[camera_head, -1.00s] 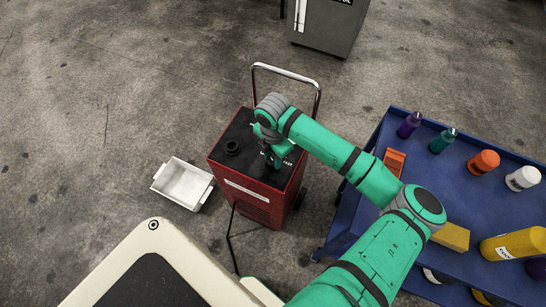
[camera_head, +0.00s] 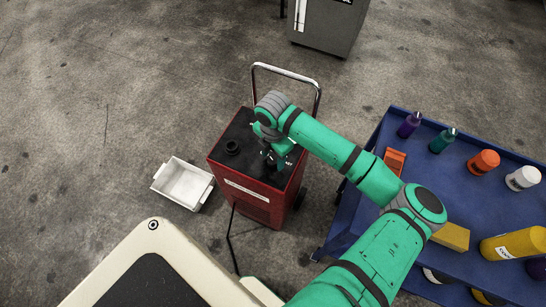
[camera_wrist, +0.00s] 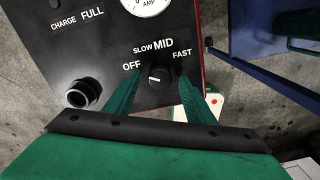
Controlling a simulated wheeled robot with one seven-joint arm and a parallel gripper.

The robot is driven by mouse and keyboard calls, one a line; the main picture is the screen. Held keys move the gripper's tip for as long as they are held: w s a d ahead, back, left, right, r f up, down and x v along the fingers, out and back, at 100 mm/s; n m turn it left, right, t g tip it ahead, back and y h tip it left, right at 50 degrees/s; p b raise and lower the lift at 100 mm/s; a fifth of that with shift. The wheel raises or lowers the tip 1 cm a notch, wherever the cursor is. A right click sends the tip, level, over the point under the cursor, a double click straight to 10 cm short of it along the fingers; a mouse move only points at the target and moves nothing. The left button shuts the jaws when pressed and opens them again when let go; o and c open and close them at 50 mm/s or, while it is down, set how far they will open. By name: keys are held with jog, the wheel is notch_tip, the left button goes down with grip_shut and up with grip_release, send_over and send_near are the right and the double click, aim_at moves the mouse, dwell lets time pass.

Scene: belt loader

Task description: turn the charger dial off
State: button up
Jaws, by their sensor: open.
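The charger is a red box with a black top panel, seen in the head view (camera_head: 250,190). Its dial is a black round knob (camera_wrist: 160,77) in the wrist view, with OFF, SLOW, MID and FAST printed around it. A short white mark on the knob lies roughly level; I cannot tell for sure which label it points to. My gripper (camera_wrist: 158,84) is open, with one green finger on each side of the dial. Whether the fingers touch it is unclear. In the head view my gripper (camera_head: 273,158) is over the panel and hides the dial.
A black round fitting (camera_wrist: 83,93) stands up from the panel left of the dial. A chrome handle (camera_head: 318,88) rises behind the charger. A white tray (camera_head: 184,184) lies on the floor to its left. A blue cart (camera_head: 385,128) with bottles stands right.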

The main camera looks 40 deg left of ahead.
aim_at(273, 160)
notch_tip(273, 160, up, 10)
dwell(0.4)
dwell(0.6)
